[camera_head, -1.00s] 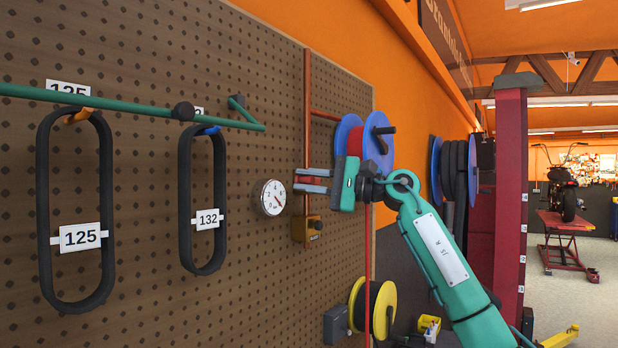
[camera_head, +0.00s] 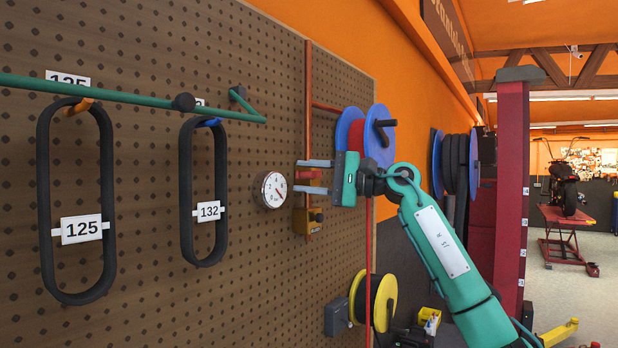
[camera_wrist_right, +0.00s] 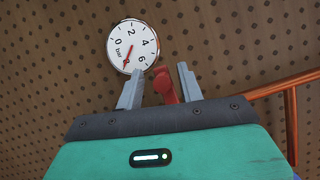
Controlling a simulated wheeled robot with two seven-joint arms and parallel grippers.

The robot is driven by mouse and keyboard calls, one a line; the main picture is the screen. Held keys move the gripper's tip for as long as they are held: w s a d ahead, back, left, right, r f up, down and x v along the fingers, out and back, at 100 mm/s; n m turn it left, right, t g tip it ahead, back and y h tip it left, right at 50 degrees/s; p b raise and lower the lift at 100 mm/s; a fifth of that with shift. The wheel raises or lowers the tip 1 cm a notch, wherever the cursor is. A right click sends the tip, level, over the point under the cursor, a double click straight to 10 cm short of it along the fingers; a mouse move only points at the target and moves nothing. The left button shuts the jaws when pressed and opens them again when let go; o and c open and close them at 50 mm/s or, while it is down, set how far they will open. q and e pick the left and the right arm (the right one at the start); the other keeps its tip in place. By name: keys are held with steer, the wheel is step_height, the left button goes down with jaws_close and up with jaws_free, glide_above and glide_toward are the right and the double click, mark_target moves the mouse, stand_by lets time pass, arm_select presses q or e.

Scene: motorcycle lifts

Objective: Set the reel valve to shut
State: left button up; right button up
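In the right wrist view the red lever (camera_wrist_right: 165,87) stands between the two grey fingers (camera_wrist_right: 159,70), with a gap on each side. The right gripper is open around the lever; no firm contact shows. The valve's body is largely hidden behind the fingers. My left gripper is not in view.
A blue-flanged reel (camera_head: 380,135) is behind the gripper. Black belts (camera_head: 76,200) hang at the left.

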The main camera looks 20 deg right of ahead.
steer(key=shift+d, duration=0.1)
steer(key=r+b+v, duration=0.1)
steer(key=b+v, duration=0.4)
steer(key=v, duration=0.8)
steer(key=shift+s+d+f, duration=0.25)
steer(key=shift+d+f, duration=0.05)
steer(key=shift+f, duration=0.15)
